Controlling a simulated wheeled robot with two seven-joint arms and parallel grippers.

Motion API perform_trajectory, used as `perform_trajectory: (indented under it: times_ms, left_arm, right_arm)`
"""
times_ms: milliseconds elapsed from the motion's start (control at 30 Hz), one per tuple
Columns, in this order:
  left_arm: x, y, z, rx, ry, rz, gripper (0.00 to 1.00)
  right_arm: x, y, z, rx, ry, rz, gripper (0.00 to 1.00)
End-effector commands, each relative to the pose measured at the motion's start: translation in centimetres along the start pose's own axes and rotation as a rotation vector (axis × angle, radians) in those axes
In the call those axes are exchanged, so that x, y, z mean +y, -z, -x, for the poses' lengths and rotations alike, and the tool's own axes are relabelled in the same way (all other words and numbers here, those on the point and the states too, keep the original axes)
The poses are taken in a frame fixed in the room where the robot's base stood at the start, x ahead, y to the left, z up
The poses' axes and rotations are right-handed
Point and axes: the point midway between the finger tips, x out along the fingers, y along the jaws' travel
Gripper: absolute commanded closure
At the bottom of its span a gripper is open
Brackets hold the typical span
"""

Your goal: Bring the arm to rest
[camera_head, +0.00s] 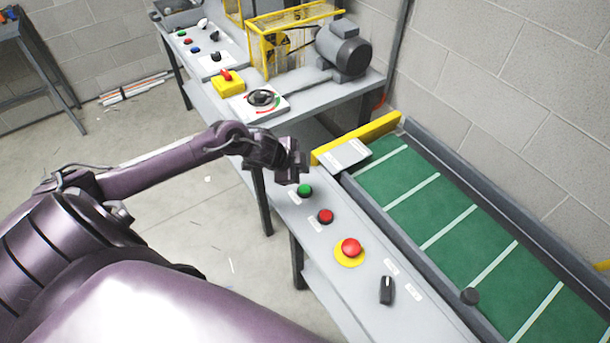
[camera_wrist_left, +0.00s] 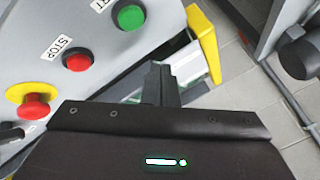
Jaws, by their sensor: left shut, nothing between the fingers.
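My left arm (camera_head: 165,178) reaches in from the left in the head view. Its gripper (camera_head: 298,167) hangs over the far end of the grey control panel, just beyond the green button (camera_head: 305,190). In the left wrist view the fingers (camera_wrist_left: 160,85) are together with nothing between them. The green button (camera_wrist_left: 130,16), marked START, and the red button (camera_wrist_left: 77,61), marked STOP, show there above and left of the fingers, apart from them. My right gripper is in neither view.
The panel also carries a red mushroom button (camera_head: 350,247) on yellow and a black selector knob (camera_head: 387,289). A bench with a motor (camera_head: 342,50) stands behind. Open floor (camera_head: 200,250) lies left.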

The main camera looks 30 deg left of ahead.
Motion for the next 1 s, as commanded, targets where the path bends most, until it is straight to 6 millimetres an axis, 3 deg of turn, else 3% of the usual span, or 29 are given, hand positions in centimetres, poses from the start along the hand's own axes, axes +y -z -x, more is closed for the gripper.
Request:
perform_trajectory:
  times_ms: [567,667,767,900,1000]
  left_arm:
    - [0.5,0.4,-0.1,0.003,0.001,0.002,1.00]
    - [2.7,2.4,-0.6,0.018,0.012,0.015,1.00]
    - [6.5,5.8,-0.5,0.027,0.043,0.072,1.00]
    - [11.3,9.5,2.3,-0.015,0.087,0.251,1.00]
    - [13.2,10.0,4.7,-0.075,0.091,0.379,1.00]
  right_arm:
    - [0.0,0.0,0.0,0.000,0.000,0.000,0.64]
    - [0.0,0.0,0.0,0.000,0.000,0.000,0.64]
    - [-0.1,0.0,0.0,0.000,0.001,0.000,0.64]
    - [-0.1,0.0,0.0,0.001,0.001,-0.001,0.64]
    - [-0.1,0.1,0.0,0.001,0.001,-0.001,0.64]
